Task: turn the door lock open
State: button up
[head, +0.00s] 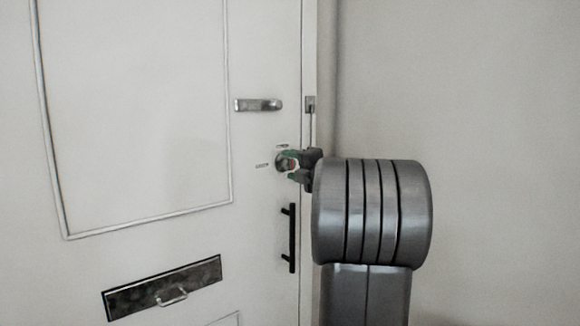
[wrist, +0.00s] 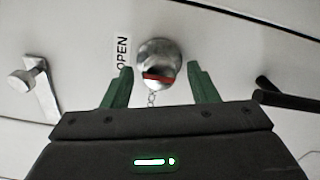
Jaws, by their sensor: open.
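The door lock (wrist: 158,57) is a round silver knob with a red mark on its thumb-turn, set in the white door (head: 130,120). An "OPEN" label (wrist: 122,52) is beside it in the wrist view. My gripper (wrist: 162,84) has two green fingers, spread apart on either side of the lock's lower part. In the head view my gripper (head: 290,165) is at the lock, and its fingers partly hide the knob. Whether the fingers touch the lock cannot be told. A small chain hangs by the lock in the wrist view.
A silver latch (head: 258,105) is on the door above the lock. A black bar handle (head: 291,238) is below it, close to my arm. A dark mail slot (head: 163,287) is lower left. The door frame (head: 309,60) and a bare wall (head: 460,90) are to the right.

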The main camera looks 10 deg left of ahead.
jog(key=v, duration=1.2)
jog(key=shift+d, duration=0.15)
jog(key=shift+s, duration=0.15)
jog(key=x, duration=1.3)
jog(key=shift+w+a, duration=0.3)
